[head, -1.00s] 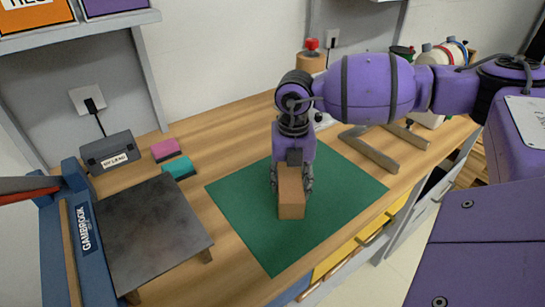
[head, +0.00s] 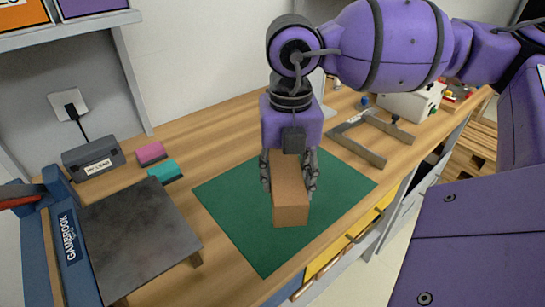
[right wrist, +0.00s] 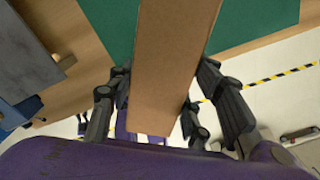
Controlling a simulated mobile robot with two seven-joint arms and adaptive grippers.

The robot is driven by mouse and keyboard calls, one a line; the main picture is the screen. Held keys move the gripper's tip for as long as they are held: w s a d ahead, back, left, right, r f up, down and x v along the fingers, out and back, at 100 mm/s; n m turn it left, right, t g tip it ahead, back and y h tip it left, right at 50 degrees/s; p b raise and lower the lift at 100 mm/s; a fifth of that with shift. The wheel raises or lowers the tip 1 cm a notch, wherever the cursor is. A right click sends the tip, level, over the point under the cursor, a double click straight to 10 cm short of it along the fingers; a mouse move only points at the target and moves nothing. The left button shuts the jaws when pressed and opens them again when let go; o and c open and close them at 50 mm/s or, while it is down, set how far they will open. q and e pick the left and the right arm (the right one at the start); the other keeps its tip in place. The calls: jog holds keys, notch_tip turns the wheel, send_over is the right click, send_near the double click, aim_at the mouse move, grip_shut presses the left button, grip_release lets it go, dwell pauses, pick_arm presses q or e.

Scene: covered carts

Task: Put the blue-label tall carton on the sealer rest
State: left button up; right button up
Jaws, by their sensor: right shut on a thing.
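My right gripper (head: 290,182) is shut on a plain brown tall carton (head: 290,208). In the head view the carton is over the green mat, apparently raised above it. In the right wrist view the carton (right wrist: 168,62) runs between the fingers (right wrist: 158,108). No blue label shows on its visible faces. The sealer rest (head: 140,232), a dark grey plate on short wooden legs, stands at the left beside the blue sealer (head: 72,262) marked GAMBROOK. Its top is empty. The rest is left of the gripper. My left gripper is not in view.
The green mat (head: 225,205) covers the bench middle. A pink block (head: 150,152), a teal block (head: 163,172) and a grey box (head: 92,158) stand behind the rest. A grey U-shaped frame (head: 365,150) lies at the right. A shelf (head: 75,25) overhangs the left.

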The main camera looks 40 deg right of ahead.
aim_at(290, 188)
jog(key=s, duration=0.1)
jog(key=s+a+r, duration=0.1)
jog(key=s, duration=0.1)
jog(key=shift+a+r, duration=0.25)
jog(key=shift+a, duration=0.1)
jog(key=shift+s+a+r, duration=0.15)
jog(key=shift+s+r, duration=0.05)
jog(key=shift+s, duration=0.1)
